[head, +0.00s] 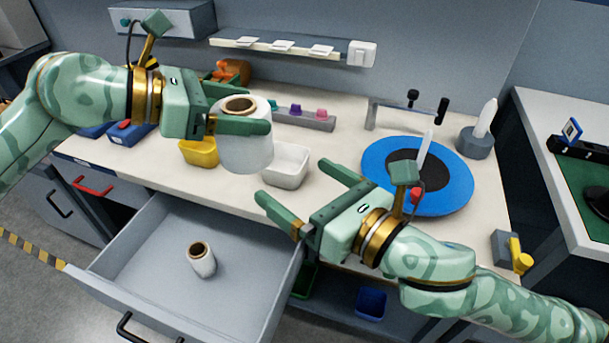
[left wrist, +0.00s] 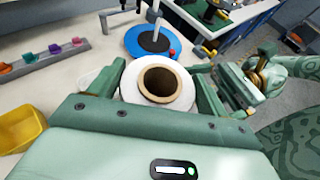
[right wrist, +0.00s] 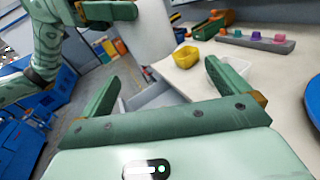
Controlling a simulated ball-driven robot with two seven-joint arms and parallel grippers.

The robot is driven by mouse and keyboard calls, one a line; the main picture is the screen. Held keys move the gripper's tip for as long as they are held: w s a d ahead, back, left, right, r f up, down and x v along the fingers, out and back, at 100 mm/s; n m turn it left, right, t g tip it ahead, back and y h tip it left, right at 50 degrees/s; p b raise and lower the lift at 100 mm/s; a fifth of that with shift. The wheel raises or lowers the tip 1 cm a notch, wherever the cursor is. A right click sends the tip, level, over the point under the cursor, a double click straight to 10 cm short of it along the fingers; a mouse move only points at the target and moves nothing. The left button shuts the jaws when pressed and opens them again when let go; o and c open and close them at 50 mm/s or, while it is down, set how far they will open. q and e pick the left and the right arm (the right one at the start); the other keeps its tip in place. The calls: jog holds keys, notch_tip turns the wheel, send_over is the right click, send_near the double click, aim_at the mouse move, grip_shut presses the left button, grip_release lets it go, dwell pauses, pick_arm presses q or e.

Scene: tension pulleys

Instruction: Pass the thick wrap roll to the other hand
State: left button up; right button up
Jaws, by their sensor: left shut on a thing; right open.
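The thick wrap roll (head: 245,152) is a wide white roll with a brown core, held upright above the front of the table. My left gripper (head: 240,124) is shut on it, one finger on either side. The roll's open core also shows between the fingers in the left wrist view (left wrist: 160,85). My right gripper (head: 298,186) is open and empty, to the right of and lower than the roll, apart from it. In the right wrist view the roll (right wrist: 153,32) is beyond the open fingers, its top cut off. A thinner wrap roll (head: 202,260) stands in the open drawer.
The open drawer (head: 150,290) juts out below the grippers. A white bin (head: 287,166) and a yellow bin (head: 199,151) stand on the table (head: 345,140) near the roll. A blue turntable disc (head: 455,185) lies behind my right gripper.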

aim_at(248, 139)
jog(key=shift+n, duration=0.9)
jog(key=r+x, duration=0.1)
jog(key=x, duration=0.6)
jog(key=r+x, duration=0.1)
jog(key=x, duration=0.3)
jog(key=shift+a+r, duration=0.35)
jog(key=shift+a, duration=0.05)
